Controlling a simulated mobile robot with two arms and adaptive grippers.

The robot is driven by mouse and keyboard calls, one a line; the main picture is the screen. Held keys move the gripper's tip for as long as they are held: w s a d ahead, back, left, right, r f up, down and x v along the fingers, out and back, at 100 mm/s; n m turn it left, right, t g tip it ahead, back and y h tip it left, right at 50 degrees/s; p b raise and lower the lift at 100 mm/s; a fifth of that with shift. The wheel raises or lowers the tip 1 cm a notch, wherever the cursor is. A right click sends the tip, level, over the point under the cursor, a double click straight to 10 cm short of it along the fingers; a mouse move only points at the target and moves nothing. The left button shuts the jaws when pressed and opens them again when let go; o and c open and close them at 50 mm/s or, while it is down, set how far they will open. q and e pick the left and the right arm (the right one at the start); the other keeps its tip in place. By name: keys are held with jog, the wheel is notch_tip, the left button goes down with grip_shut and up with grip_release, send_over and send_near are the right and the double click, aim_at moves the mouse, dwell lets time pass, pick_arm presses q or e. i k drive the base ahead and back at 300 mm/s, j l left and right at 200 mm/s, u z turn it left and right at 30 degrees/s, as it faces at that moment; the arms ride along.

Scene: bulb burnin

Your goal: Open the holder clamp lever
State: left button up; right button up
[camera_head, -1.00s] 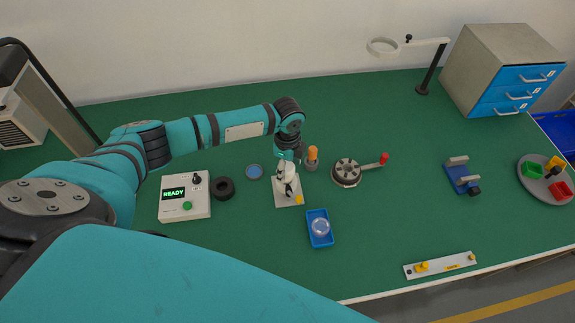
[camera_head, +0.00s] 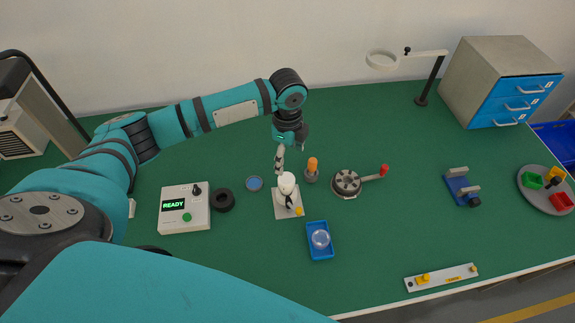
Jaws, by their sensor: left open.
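The holder stands on a pale square plate (camera_head: 279,212) in the middle of the table, with a white rounded body (camera_head: 286,185) on top. A dark lever-like part (camera_head: 289,201) shows at its front, and a small yellow-orange piece (camera_head: 299,211) sits at the plate's front right corner. I cannot tell the lever's exact position at this size. My left gripper (camera_head: 281,157) is open and empty, pointing down just above and behind the holder. It looks apart from it. One pale finger shows clearly; the other is mostly hidden. My right gripper is out of view.
A control box reading READY (camera_head: 175,219), a black ring (camera_head: 223,200) and a blue dish (camera_head: 254,184) lie left. An orange-handled tool (camera_head: 312,165) stands close right, beside a round fixture with a red-knobbed lever (camera_head: 346,183). A blue tray (camera_head: 321,252) lies in front.

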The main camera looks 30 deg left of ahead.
aim_at(289, 205)
jog(key=k+l, duration=1.2)
jog(key=l, duration=0.15)
